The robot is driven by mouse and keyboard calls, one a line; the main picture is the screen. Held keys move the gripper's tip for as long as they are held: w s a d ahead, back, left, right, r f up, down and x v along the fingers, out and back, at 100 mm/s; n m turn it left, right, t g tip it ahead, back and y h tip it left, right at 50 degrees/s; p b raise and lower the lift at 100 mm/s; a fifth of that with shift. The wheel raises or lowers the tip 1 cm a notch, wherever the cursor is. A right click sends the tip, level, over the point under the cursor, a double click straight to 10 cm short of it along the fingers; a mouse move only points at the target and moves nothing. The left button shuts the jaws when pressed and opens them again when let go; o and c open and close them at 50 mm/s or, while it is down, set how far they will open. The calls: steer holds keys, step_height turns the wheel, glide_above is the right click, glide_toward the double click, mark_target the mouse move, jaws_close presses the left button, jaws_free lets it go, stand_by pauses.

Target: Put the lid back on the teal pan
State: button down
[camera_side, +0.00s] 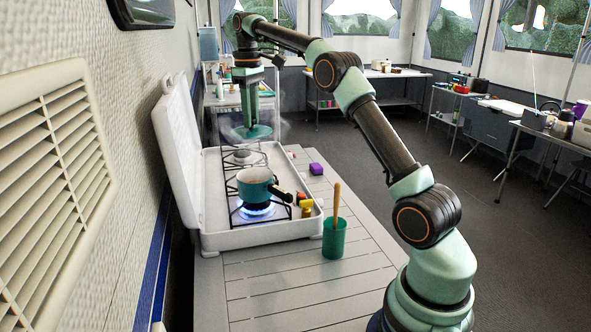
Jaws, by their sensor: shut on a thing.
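The teal pan (254,187) sits upright on the front burner of the white stove, over a blue flame (256,210). Its dark handle points to the lower right, and its top is uncovered. My gripper (254,120) points down above the back burner and is shut on the teal lid (252,132). It holds the lid roughly level, up and behind the pan and clear of it. The lid's knob is hidden between the fingers.
The stove's raised cover (178,140) stands along its left side. Small yellow and red blocks (304,204) are beside the pan handle. A green cup (334,240) with a wooden utensil stands at the front right.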

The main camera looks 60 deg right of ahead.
step_height(320, 180, down, 11)
stand_by(1.2)
steer(key=shift+f, duration=0.1)
stand_by(2.0)
steer(key=shift+c, duration=0.6)
jaws_free()
steer(key=shift+s, duration=0.1)
steer(key=shift+r, duration=2.55)
